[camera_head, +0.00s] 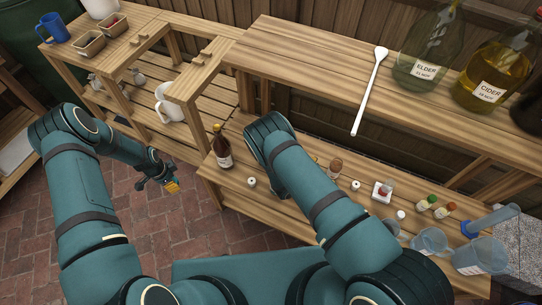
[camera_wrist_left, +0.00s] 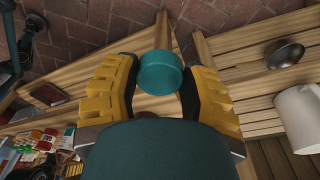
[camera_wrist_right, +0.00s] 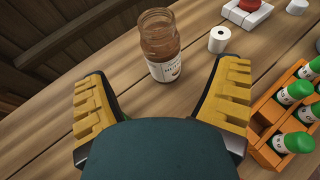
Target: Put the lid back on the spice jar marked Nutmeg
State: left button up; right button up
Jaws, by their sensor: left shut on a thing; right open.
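A teal round lid (camera_wrist_left: 160,73) is held between the yellow fingers of my left gripper (camera_head: 170,184). The left gripper is left of the bench, above the brick floor. An open glass jar (camera_wrist_right: 161,48) of brown spice stands upright on the bench without a lid; its label is too small to read surely. My arm hides this gripper in the head view.
A white roll (camera_wrist_right: 219,39), a white box with a red top (camera_head: 382,190) and an orange crate (camera_wrist_right: 268,112) of green-capped bottles are near the jar. A brown bottle (camera_head: 221,150) stands to the left. A raised shelf (camera_head: 320,55) bears large jars and a spoon (camera_head: 371,90).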

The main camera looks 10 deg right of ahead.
aim_at(331, 169)
pick_arm(q)
jog(key=shift+f, duration=0.2)
pick_arm(e)
jog(key=shift+x, duration=1.1)
jog(key=shift+d, duration=0.1)
pick_arm(q)
jog(key=shift+f+b, duration=0.75)
jog(key=shift+b, duration=0.25)
pick_arm(e)
jog(key=x, duration=0.5)
jog(key=shift+f, duration=0.25)
jog(key=shift+r, duration=0.1)
jog(key=c, duration=1.4)
jog(key=shift+o, duration=0.2)
